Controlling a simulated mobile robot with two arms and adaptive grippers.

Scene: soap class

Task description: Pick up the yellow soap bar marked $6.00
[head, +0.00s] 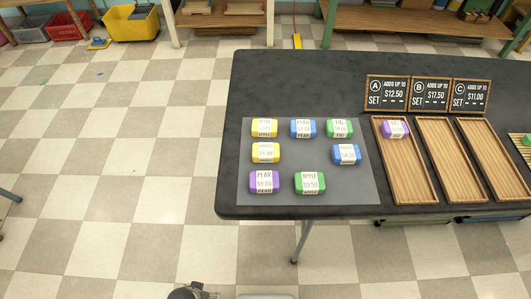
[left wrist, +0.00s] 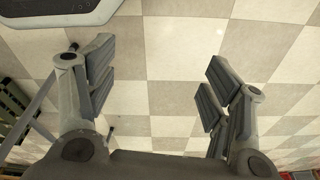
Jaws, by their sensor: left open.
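Two yellow soap bars with white labels lie on the grey mat (head: 308,189) on the dark table. The upper yellow bar (head: 264,128) is at the mat's back left. The lower yellow bar (head: 266,153) lies just in front of it. The lower label looks like $6.00, but the print is too small to be sure; the upper price is unclear. My left gripper (left wrist: 160,88) is open and empty in the left wrist view, with checkered floor between its fingers. No soap shows in that view. My right gripper is not in view.
Blue (head: 303,128), green (head: 339,128) and purple (head: 264,181) bars are among the others on the mat. A purple bar (head: 394,129) lies in the left wooden tray (head: 407,190). Signs A, B and C (head: 430,94) stand behind the trays. Floor left of the table (head: 240,100) is clear.

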